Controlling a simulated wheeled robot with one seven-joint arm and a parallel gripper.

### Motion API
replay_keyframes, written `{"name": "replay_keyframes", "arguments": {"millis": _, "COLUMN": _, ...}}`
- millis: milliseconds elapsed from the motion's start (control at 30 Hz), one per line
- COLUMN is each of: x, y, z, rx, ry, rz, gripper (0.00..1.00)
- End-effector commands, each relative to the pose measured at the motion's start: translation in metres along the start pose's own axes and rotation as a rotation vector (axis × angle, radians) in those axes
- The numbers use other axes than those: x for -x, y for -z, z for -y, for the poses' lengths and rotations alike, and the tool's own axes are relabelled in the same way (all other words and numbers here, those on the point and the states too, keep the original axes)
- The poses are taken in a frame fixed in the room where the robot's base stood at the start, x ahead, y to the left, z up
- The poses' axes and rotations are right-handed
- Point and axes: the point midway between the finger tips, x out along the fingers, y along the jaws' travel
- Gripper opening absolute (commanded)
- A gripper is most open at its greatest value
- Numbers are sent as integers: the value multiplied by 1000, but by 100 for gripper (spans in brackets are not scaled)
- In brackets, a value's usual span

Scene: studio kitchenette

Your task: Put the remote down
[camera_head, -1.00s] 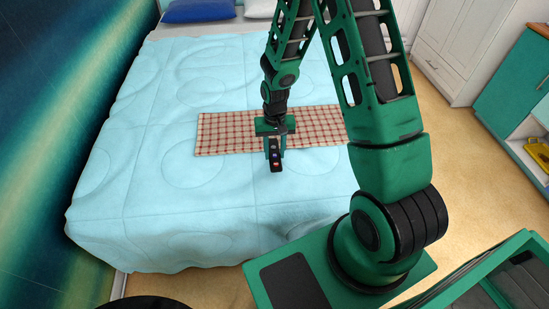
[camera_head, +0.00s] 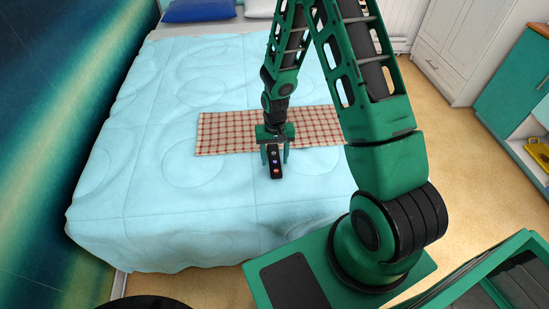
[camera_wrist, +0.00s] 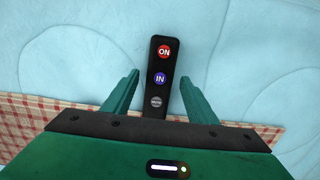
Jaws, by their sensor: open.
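The remote (camera_head: 275,168) is a slim black bar with red, blue and grey buttons. It is at the light blue bed cover near the front edge of the checked cloth, and it also shows in the wrist view (camera_wrist: 161,65). My gripper (camera_head: 275,160) is above it with its fingers apart. In the wrist view my gripper (camera_wrist: 160,85) has one green finger on each side of the remote, with a gap on both sides. The remote's near end is hidden under the gripper body.
The bed (camera_head: 150,190) has a quilted light blue cover with wide free room around the remote. A red and white checked cloth (camera_head: 222,133) lies across it. A blue pillow (camera_head: 200,10) is at the far end. White drawers (camera_head: 460,45) stand at the right.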

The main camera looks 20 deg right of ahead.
Motion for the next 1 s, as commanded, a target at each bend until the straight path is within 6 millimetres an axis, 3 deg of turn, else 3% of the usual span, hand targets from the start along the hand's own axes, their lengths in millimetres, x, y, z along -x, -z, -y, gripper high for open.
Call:
{"name": "replay_keyframes", "arguments": {"millis": 167, "x": 21, "y": 1, "z": 0, "rx": 0, "ry": 1, "rz": -4, "gripper": 53}}
{"name": "replay_keyframes", "arguments": {"millis": 600, "x": 98, "y": 1, "z": 0, "rx": -1, "ry": 1, "rz": -5, "gripper": 53}}
{"name": "replay_keyframes", "arguments": {"millis": 800, "x": 115, "y": 0, "z": 0, "rx": -1, "ry": 0, "rz": -1, "gripper": 53}}
{"name": "replay_keyframes", "arguments": {"millis": 1000, "x": 119, "y": 0, "z": -1, "rx": -1, "ry": 0, "rz": -1, "gripper": 53}}
